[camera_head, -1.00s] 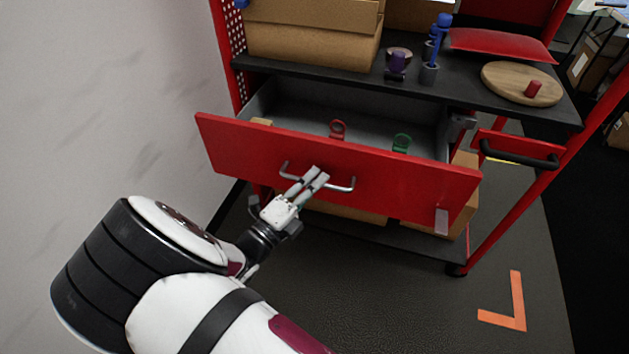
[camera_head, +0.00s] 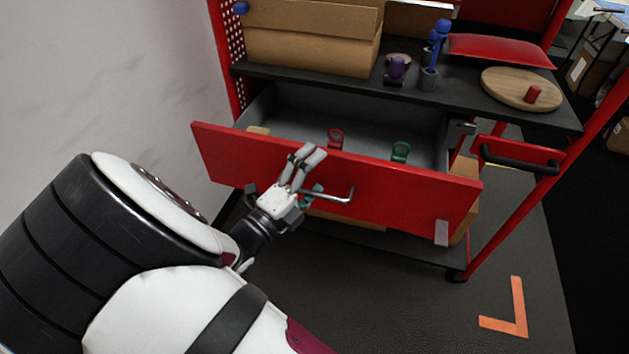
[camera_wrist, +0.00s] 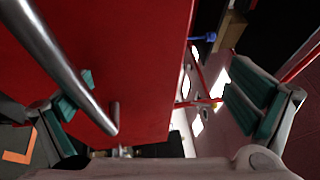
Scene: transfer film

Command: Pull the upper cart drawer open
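The upper cart drawer (camera_head: 395,187) has a red front and stands pulled out, its grey inside showing below the black cart top. Its metal bar handle (camera_head: 338,196) is on the front; the left part is hidden behind my gripper (camera_head: 308,172). My gripper is open at the left part of the handle, with its fingers spread apart. In the wrist view, the handle (camera_wrist: 62,62) runs close by the left finger's green pad, while the right finger stands well clear beside the drawer front (camera_wrist: 140,60). I cannot tell whether the left finger touches the bar.
A red item (camera_head: 336,138) and a green item (camera_head: 401,151) are in the drawer. A cardboard box (camera_head: 310,45), a purple cup (camera_head: 397,68) and a round wooden board (camera_head: 510,88) stand on the cart top. A pale wall (camera_head: 110,90) is at left.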

